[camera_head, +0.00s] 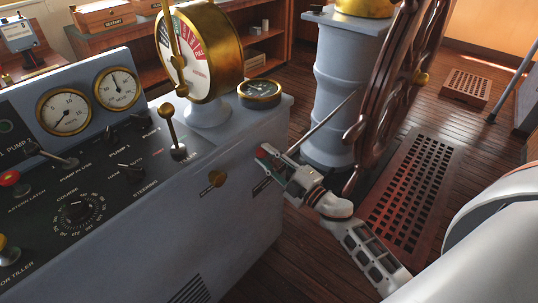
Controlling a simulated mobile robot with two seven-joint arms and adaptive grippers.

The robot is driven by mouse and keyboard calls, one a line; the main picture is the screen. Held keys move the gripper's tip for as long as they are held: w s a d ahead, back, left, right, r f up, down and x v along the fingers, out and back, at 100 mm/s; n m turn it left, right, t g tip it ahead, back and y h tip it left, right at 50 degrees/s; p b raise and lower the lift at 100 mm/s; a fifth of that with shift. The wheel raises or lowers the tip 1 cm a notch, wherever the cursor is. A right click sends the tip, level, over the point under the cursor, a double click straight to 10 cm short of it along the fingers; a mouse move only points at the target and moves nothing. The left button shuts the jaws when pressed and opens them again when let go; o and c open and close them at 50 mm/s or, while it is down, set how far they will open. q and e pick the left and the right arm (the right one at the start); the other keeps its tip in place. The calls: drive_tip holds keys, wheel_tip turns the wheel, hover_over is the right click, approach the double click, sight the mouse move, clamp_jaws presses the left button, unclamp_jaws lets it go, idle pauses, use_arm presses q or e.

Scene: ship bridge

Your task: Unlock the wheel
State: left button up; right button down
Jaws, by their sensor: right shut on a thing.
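The wooden ship's wheel (385,85) stands at the right of the console, seen nearly edge-on, beside its grey-blue pedestal (340,95). My right gripper (272,162) is between the console's right end and the foot of the pedestal. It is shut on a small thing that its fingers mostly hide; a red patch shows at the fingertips. My left gripper is not in view.
The grey control console (215,215) fills the left, with gauges, levers and a brass engine telegraph (215,50). A wooden floor grating (410,190) lies under the wheel. Open plank floor is behind.

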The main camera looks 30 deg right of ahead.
drive_tip(key=shift+a+f, duration=0.1)
drive_tip(key=shift+f, duration=0.1)
drive_tip(key=c, duration=1.8)
unclamp_jaws()
drive_tip(key=shift+c, duration=0.2)
drive_tip(key=shift+o, duration=0.8)
drive_tip(key=shift+r, duration=0.1)
drive_tip(key=shift+s, duration=0.15)
drive_tip(key=v, duration=1.2)
